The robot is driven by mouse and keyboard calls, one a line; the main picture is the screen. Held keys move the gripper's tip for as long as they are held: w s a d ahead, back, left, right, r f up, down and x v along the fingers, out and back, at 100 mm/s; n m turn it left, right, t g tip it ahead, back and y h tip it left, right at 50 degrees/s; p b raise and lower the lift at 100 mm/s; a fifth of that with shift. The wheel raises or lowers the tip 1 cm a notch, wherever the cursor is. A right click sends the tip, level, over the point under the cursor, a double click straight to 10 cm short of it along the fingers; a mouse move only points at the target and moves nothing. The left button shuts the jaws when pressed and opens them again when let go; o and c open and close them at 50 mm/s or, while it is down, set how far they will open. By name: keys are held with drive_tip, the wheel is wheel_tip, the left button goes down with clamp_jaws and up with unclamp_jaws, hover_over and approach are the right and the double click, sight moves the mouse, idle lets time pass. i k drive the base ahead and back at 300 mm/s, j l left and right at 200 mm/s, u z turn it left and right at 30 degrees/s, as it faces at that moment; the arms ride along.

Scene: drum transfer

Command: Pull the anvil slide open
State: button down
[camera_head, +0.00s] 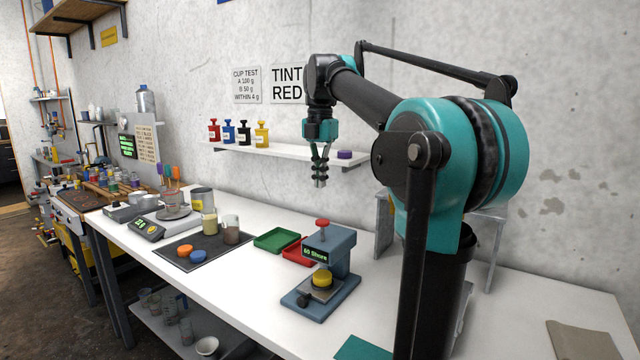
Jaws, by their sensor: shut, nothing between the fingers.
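A blue-grey hardness tester (340,248) stands on the white bench, with a red knob on top and a green readout that reads "60 Shore". Its anvil slide (311,295) is a dark plate low on the base, with a black knob (304,300) at its front left. A yellow puck (322,280) sits on the slide, under the head. How far the slide stands out is too small to tell. My gripper (320,184) hangs pointing down, shut and empty, above and behind the tester, in front of the wall shelf. It touches nothing.
Green (276,239) and red (298,251) trays lie just behind the tester. The wall shelf (290,153) holds coloured bottles. Bench in front-left of the tester is clear.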

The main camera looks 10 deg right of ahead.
sight(323, 295)
drive_tip(key=k, duration=1)
